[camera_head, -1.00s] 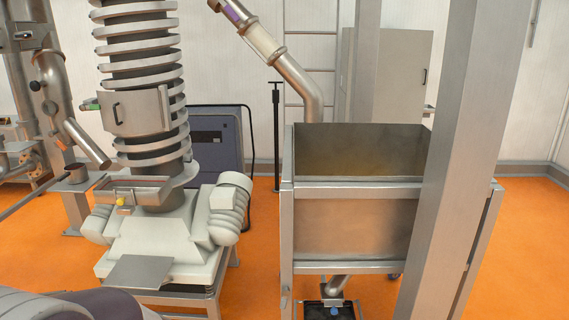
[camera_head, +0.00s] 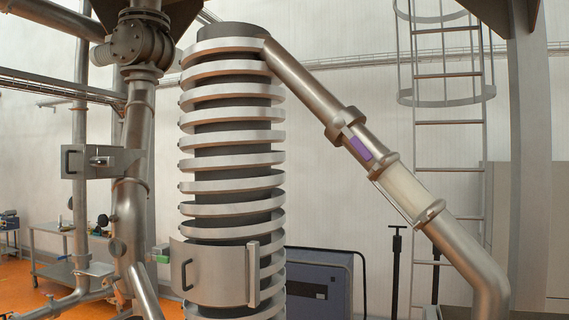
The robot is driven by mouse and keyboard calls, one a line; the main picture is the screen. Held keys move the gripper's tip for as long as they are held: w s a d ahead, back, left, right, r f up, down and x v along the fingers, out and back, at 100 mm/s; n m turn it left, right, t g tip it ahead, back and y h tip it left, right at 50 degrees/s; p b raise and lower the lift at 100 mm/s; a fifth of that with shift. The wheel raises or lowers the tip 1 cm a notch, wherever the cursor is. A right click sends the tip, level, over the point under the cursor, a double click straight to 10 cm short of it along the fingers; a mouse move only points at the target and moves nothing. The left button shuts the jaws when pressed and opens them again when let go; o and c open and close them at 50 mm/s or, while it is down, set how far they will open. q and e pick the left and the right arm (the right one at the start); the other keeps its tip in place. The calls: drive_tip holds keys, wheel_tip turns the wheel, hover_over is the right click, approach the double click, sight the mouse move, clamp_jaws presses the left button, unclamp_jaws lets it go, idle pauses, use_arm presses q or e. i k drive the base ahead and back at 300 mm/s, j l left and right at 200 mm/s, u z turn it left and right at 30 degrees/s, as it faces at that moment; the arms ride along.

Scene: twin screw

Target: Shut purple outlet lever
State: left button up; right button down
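A purple part (camera_head: 361,148) sits on the slanted metal outlet pipe (camera_head: 300,80), just below a thick collar. I cannot tell if this purple part is the lever itself or a label. A thin rod (camera_head: 395,203) runs along the lower left side of the pipe's pale section (camera_head: 408,190). The pipe leaves the top of the spiral column (camera_head: 233,150) and slopes down to the right, then bends downward. Neither of my grippers is in view.
A metal box with a handle (camera_head: 212,272) is fixed low on the column. A dark blue-grey cabinet (camera_head: 320,285) stands behind it. A caged ladder (camera_head: 447,165) is on the back wall. Vertical pipework with a valve (camera_head: 140,45) stands at the left. A work table (camera_head: 50,268) is farther back.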

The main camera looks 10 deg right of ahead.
sight(339, 123)
drive_tip(key=i+j+z, duration=0.45)
drive_tip(key=i, duration=0.55)
drive_tip(key=i+j+z, duration=0.5)
drive_tip(key=i+j, duration=0.35)
drive_tip(key=i, duration=0.05)
